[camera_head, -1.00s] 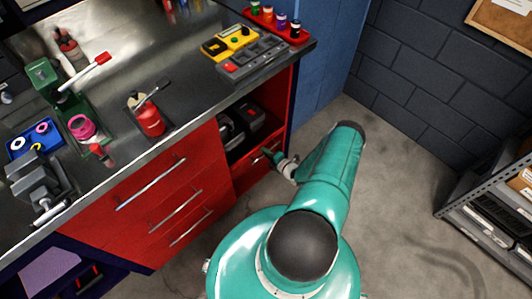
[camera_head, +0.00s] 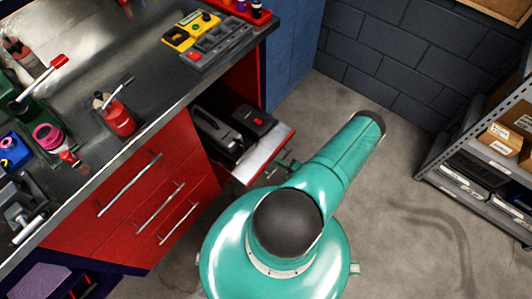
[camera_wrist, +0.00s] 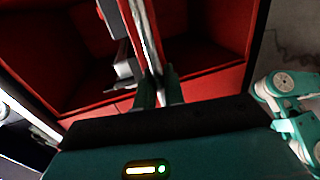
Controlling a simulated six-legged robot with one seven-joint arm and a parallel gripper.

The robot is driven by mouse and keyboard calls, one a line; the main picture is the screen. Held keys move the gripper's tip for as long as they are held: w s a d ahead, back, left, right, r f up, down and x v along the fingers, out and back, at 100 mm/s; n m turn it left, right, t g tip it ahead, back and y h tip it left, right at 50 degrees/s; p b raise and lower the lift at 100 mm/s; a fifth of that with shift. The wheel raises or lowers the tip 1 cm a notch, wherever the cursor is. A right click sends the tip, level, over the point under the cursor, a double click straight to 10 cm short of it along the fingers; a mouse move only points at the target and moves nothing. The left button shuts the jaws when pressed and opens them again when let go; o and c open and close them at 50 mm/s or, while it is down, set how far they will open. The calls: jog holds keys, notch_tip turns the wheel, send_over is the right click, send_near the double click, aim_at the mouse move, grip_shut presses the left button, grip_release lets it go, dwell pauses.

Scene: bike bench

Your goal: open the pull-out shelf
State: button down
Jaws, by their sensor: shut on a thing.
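The pull-out shelf (camera_head: 262,158) is partly out of the red bench, at the right end of the drawers in the head view. It has a grey top and a red front edge, and dark cases stand on it. My gripper (camera_head: 286,168) is at the shelf's front, mostly hidden by my teal arm. In the wrist view my gripper's dark fingers (camera_wrist: 160,92) are shut on the shelf's bar handle (camera_wrist: 148,40), a pale metal bar running up between them. The exact contact is hard to see.
A red drawer stack (camera_head: 150,195) with bar handles is left of the shelf. A grey rack (camera_head: 470,165) with boxes stands at the right. The concrete floor (camera_head: 350,100) between bench and rack is clear. Tools and a red bottle (camera_head: 118,118) are on the bench top.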

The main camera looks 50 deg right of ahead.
jog(key=s, duration=1)
jog(key=shift+s+d, duration=0.15)
jog(key=shift+s, duration=0.25)
jog(key=c, duration=1.6)
grip_release()
jog(key=shift+c, duration=0.2)
jog(key=s+r, duration=0.2)
jog(key=s, duration=1.1)
jog(key=shift+s+d+r, duration=0.2)
jog(key=shift+s+r, duration=0.05)
jog(key=shift+r, duration=0.1)
